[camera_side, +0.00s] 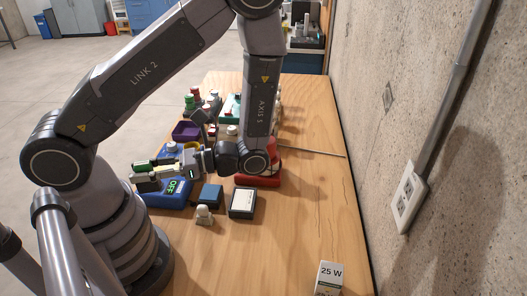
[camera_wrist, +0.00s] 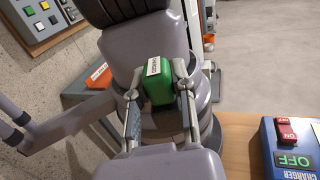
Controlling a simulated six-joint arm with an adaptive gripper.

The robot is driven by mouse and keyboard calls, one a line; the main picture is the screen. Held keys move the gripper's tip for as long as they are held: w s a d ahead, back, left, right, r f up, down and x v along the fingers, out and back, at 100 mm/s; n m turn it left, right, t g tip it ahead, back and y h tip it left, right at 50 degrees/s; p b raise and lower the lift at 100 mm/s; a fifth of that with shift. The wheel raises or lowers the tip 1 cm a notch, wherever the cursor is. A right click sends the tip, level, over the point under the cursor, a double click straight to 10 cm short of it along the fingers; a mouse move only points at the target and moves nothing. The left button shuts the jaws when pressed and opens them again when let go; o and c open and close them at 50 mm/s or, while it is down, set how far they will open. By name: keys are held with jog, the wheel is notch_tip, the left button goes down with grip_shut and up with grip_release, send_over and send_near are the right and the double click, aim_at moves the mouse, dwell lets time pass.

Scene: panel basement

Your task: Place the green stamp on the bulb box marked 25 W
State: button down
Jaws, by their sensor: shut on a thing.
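The green stamp (camera_wrist: 158,88) has a small white label with dark print, too small to read surely. In the wrist view my gripper (camera_wrist: 158,95) is shut on it, one finger on each side. In the side view my gripper (camera_side: 146,174) is at the left edge of the table, just above the blue charger; the stamp is hard to make out there. The bulb box marked 25 W (camera_side: 329,278) is white and stands at the table's near right, well apart from my gripper. Its lower part is cut off by the picture's edge.
The blue charger (camera_side: 166,195) reads OFF. A purple bin (camera_side: 186,132) is behind. A concrete wall with a socket (camera_side: 407,196) bounds the right. The near middle table is clear.

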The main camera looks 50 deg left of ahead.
jog(key=s+d+n+g+h, duration=0.1)
jog(key=d+n+g+h, duration=0.1)
jog(key=d+n+h, duration=0.45)
jog(key=n+t+h, duration=1.1)
jog(key=n+h, duration=0.1)
jog(key=h, duration=0.6)
send_over(332, 274)
jog(key=f, duration=0.9)
jog(key=shift+s+a+f, duration=0.25)
jog(key=shift+a+f, duration=0.05)
jog(key=shift+w+d+f, duration=0.1)
jog(key=shift+d+f, duration=0.05)
jog(key=shift+f, duration=0.05)
jog(key=shift+w+d+f, duration=0.1)
jog(key=shift+f, duration=0.8)
jog(key=shift+w+d+f, duration=0.1)
jog(key=shift+f, duration=0.8)
jog(key=shift+f, duration=0.15)
